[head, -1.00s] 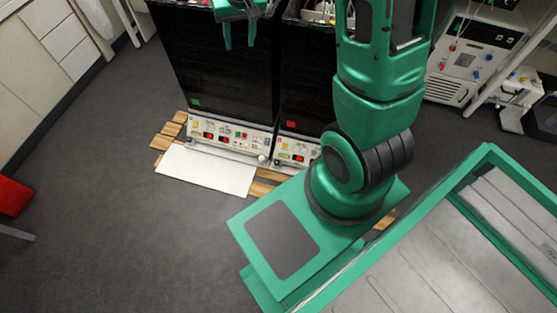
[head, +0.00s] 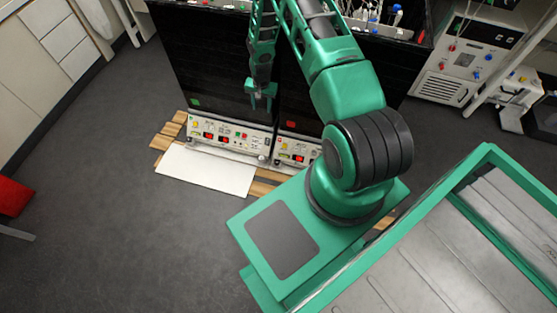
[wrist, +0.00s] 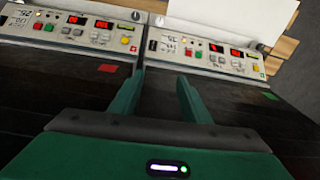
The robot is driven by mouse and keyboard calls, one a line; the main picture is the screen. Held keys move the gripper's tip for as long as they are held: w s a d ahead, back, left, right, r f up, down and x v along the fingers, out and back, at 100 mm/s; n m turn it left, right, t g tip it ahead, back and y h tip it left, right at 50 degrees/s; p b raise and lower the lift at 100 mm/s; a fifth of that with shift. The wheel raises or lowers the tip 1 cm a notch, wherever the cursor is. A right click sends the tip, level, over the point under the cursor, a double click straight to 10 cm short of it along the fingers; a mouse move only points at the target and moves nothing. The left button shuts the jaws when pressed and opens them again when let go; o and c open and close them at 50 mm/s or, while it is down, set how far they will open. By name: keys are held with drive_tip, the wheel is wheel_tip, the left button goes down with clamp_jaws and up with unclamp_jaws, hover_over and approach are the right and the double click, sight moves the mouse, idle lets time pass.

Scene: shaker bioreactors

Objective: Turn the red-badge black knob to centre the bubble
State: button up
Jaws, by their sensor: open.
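Two black shaker units stand side by side. The right one in the head view bears a red badge (head: 291,124), which shows at the left in the wrist view (wrist: 108,68). A small dark round part (wrist: 135,16) sits at the inner end of that unit's panel in the wrist view; I cannot tell surely that it is the black knob. No bubble can be made out. My gripper (head: 262,106) is open and empty, pointing down in front of the units near the gap between them. Its two fingers (wrist: 160,80) stand apart in the wrist view, short of the panels.
The other unit has a green badge (head: 196,102). Control panels (head: 228,135) with buttons and red displays run along the fronts. A white board (head: 205,170) lies before the left unit, over wooden slats (head: 172,130). Open grey floor (head: 120,230) lies in front.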

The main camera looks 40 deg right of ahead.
drive_tip(key=s+f+m, duration=0.2)
drive_tip(key=s+f, duration=0.3)
drive_tip(key=f, duration=0.8)
drive_tip(key=m+g, duration=0.1)
approach(277, 161)
wheel_tip(277, 161, down, 8)
drive_tip(key=shift+f, duration=0.15)
